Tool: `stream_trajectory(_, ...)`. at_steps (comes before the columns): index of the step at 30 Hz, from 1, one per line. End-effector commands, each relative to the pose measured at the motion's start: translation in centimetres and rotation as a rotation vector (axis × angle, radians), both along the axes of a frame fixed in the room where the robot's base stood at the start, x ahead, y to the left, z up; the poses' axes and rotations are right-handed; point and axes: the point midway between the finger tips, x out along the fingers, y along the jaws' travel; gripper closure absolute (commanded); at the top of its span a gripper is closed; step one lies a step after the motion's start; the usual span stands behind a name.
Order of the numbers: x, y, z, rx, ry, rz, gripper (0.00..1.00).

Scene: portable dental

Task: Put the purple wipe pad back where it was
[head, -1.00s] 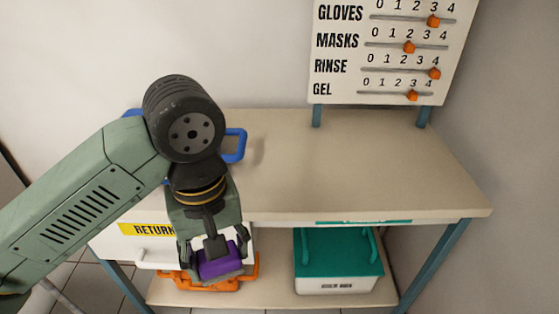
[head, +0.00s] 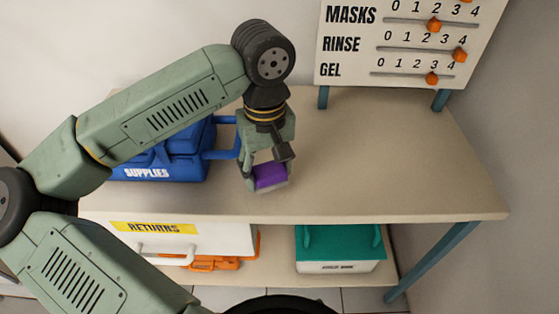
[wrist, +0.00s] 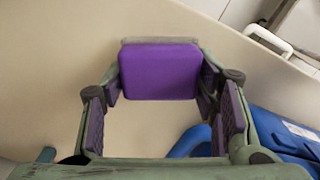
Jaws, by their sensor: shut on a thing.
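The purple wipe pad (head: 270,176) is between the fingers of my gripper (head: 266,180), over the front middle of the bench top. In the wrist view the purple pad (wrist: 160,71) sits across the fingertips of my gripper (wrist: 160,78), with a pale layer showing along its edge. My gripper is shut on the pad. I cannot tell whether the pad touches the bench top or is just above it.
A blue SUPPLIES case (head: 165,160) stands on the bench, left of my gripper. Below are a white RETURNS drawer (head: 190,240), an orange item (head: 225,264) and a teal-lidded box (head: 338,246). A slider board (head: 395,45) stands behind. The bench top (head: 400,165) is clear at right.

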Motion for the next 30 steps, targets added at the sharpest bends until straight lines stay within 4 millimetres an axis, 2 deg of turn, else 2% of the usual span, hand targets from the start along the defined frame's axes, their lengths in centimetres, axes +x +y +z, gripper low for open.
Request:
stream_trajectory(3,2.0,-1.5,0.1,-0.002,0.001,-0.001,0.81)
stream_trajectory(7,3.1,-2.1,-0.2,0.0,0.001,0.0,0.81)
stream_trajectory(10,3.3,-2.2,-0.8,0.001,0.001,0.002,0.81)
stream_trajectory(18,3.2,-2.2,-3.8,0.0,0.001,0.001,0.81)
stream_trajectory(30,3.2,-2.2,-4.4,0.0,-0.001,0.001,0.81)
